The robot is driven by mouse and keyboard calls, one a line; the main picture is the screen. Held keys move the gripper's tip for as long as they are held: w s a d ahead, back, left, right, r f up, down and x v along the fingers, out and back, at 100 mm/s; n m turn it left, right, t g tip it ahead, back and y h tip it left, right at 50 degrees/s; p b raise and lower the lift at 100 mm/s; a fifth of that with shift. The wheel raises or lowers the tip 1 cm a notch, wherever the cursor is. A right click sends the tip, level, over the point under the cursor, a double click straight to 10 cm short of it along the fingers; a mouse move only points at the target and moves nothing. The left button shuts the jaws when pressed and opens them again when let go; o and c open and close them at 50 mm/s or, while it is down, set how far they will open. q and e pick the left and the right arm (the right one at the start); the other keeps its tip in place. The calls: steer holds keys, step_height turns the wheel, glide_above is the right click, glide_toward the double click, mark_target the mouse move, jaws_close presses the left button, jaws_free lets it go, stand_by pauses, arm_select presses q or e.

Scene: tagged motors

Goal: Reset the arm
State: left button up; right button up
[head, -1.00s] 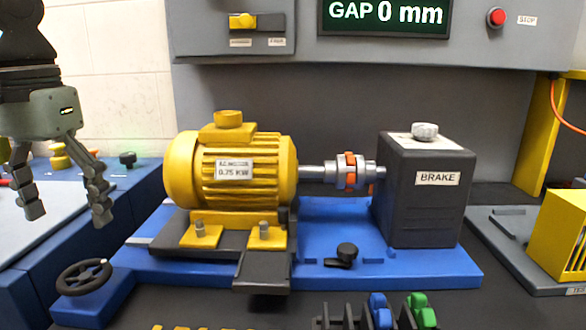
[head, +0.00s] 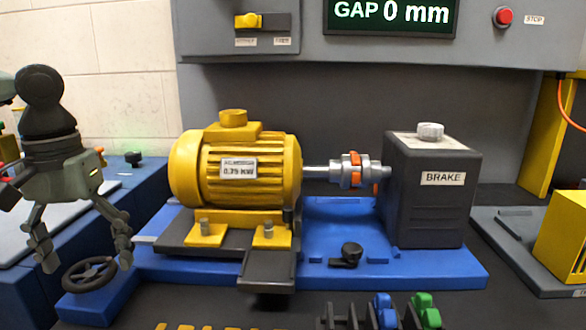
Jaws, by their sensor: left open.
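My left gripper (head: 86,256) is at the left of the head view, pointing down with its fingers spread and nothing between them. It hangs by the black handwheel (head: 90,274) at the front left of the blue base; whether a finger touches the wheel I cannot tell. The yellow motor (head: 236,170) sits on the blue base (head: 330,272), to the right of the gripper. Its shaft meets the coupling (head: 354,170), which joins the dark brake box (head: 430,195). My right gripper is out of view.
A grey panel behind carries a display (head: 390,14) reading "GAP 0 mm", a yellow switch (head: 250,20) and a red stop button (head: 503,16). Blue and green clips (head: 385,309) stand in a dark rack at the front. A yellow block (head: 562,240) is at the right.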

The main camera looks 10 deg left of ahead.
arm_select(q)
steer(key=n, duration=0.2)
steer(key=shift+n, duration=0.4)
steer(key=n, duration=0.2)
steer(key=shift+a+n+b, duration=0.1)
steer(key=shift+n+b, duration=0.2)
steer(key=shift+b, duration=0.05)
steer(key=n, duration=0.3)
steer(key=shift+s+n+b, duration=0.1)
steer(key=shift+n+b, duration=0.2)
steer(key=shift+n, duration=0.1)
steer(key=n, duration=0.3)
steer(key=shift+s+n+b, duration=0.1)
steer(key=shift+n+b, duration=0.2)
steer(key=shift+n, duration=0.1)
steer(key=n, duration=0.3)
steer(key=shift+n+b, duration=0.3)
steer(key=shift+b, duration=0.05)
steer(key=n, duration=0.2)
steer(key=shift+s+n, duration=0.1)
steer(key=shift+n, duration=0.6)
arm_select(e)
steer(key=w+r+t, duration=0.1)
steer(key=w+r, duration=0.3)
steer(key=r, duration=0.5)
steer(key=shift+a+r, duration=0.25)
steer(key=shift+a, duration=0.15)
